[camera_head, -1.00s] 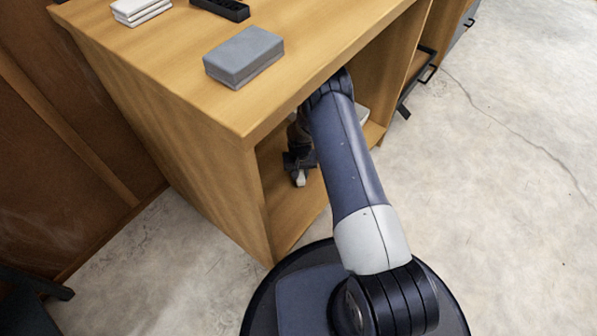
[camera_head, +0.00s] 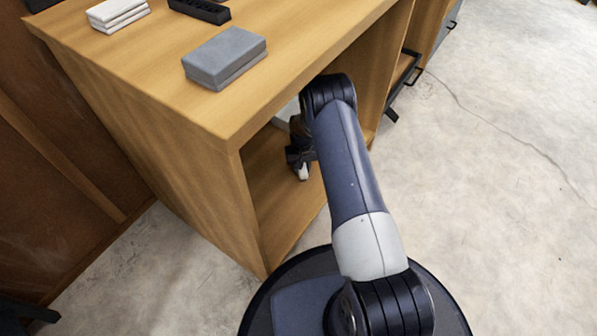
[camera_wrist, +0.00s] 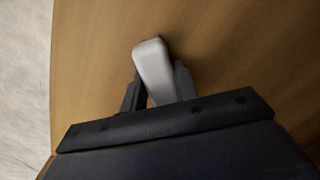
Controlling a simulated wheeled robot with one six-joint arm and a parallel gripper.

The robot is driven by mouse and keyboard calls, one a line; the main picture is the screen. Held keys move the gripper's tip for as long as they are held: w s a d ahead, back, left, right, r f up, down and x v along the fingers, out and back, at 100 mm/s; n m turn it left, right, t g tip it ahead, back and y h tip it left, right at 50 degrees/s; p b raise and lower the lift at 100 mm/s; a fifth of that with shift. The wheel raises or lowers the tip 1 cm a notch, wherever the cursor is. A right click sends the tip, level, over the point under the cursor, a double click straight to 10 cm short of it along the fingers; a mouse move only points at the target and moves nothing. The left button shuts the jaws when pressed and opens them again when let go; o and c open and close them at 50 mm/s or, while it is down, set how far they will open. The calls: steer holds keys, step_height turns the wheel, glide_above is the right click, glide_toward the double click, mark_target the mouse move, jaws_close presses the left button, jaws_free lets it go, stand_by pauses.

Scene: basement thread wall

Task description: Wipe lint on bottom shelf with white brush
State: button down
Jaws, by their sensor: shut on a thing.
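My gripper (camera_wrist: 157,92) is shut on the white brush (camera_wrist: 153,67), whose pale block sticks out between the two dark fingers in the wrist view. In the head view my gripper (camera_head: 300,162) is inside the wooden cabinet's open bay, with the white brush (camera_head: 303,173) pointing down close over the bottom shelf (camera_head: 275,215). I cannot tell whether the brush touches the shelf. The shelf's bare wood also fills much of the wrist view (camera_wrist: 225,50). No lint can be made out in either view.
A pale thing (camera_head: 285,114) shows partly behind my arm. A dark open drawer (camera_head: 402,80) juts out farther right. The concrete floor (camera_head: 500,200) is clear.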

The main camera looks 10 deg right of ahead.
mark_target(293, 189)
steer(key=shift+w+d+f, duration=0.15)
steer(key=shift+w+d, duration=1.25)
steer(key=shift+s+d, duration=0.35)
steer(key=shift+s, duration=0.15)
steer(key=shift+s+a+p, duration=0.55)
steer(key=shift+s+a, duration=0.75)
steer(key=shift+s+a+p, duration=0.7)
steer(key=shift+s+a, duration=1.85)
steer(key=shift+r, duration=0.2)
